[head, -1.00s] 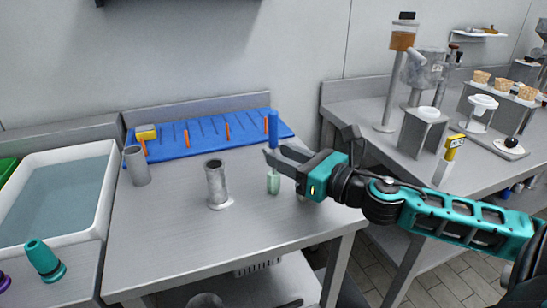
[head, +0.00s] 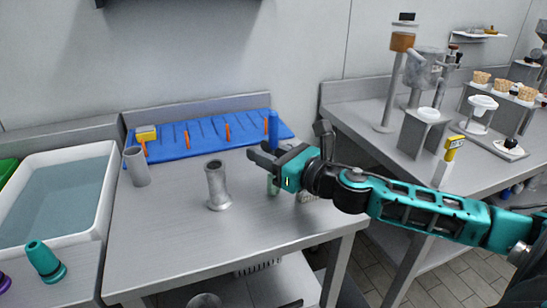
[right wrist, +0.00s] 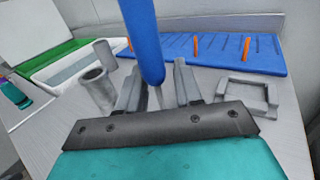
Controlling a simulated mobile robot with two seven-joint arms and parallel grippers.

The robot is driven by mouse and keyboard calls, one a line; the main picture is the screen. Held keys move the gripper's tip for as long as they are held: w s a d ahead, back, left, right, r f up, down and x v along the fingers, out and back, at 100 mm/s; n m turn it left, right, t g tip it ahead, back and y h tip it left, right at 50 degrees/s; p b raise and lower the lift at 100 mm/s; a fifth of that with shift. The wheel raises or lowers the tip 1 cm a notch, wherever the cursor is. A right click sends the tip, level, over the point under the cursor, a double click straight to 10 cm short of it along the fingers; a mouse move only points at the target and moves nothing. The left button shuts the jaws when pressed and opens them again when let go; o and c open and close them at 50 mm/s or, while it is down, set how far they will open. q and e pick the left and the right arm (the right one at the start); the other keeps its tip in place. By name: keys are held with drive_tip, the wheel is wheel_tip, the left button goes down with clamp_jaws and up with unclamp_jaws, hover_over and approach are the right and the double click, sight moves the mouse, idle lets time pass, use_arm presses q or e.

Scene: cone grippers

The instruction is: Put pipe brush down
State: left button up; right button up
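The pipe brush has a blue handle (head: 273,125) on top and a pale green lower end (head: 272,186) close to the steel table (head: 170,240). It is upright. My right gripper (head: 258,152) reaches in from the right at its middle. In the right wrist view the blue handle (right wrist: 143,40) rises between the two fingers (right wrist: 157,88), and a thin grey shaft shows below it. The fingers look apart, with a gap beside the shaft. Whether the brush's lower end touches the table is partly hidden by the gripper. My left gripper is not in view.
A grey pipe (head: 217,187) stands left of the brush and another (head: 136,166) farther left. A blue rack (head: 200,141) with orange pegs lies behind. A water basin (head: 107,190) is at left. A grey square bracket (right wrist: 262,108) lies right of the gripper in the wrist view.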

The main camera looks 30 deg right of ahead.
clamp_jaws()
drive_tip(key=shift+r, duration=0.15)
